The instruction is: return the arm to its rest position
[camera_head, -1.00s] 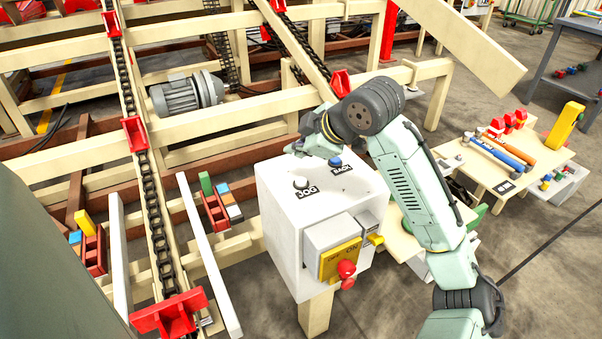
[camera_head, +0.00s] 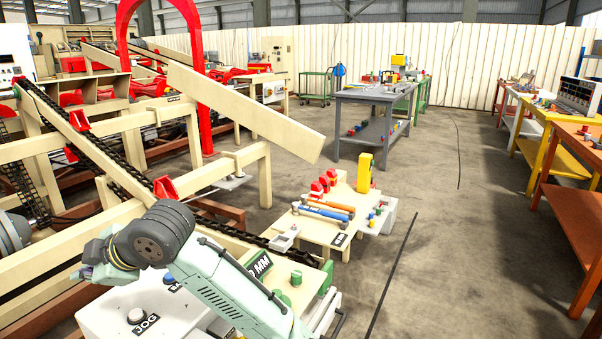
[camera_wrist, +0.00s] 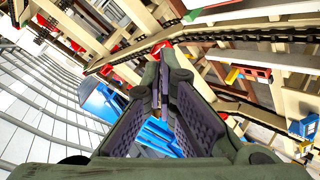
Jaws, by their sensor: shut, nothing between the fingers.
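My arm (camera_head: 225,285) reaches in from the bottom of the head view and bends left over the white control box (camera_head: 105,325). The box's JOG button (camera_head: 136,316) shows below the wrist. My gripper's fingers cannot be made out in the head view. In the wrist view my gripper (camera_wrist: 160,68) has its two dark, ridged fingers meeting at the tips, with nothing held between them. A blue shape shows behind the gap nearer the finger bases, apart from the grip.
Cream beams and a chain conveyor (camera_head: 105,155) fill the left, close to my arm. A small table (camera_head: 318,228) with hammers and a yellow block (camera_head: 364,172) stands right of it. A grey workbench (camera_head: 375,95) stands farther back. The floor (camera_head: 450,240) at the right is clear.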

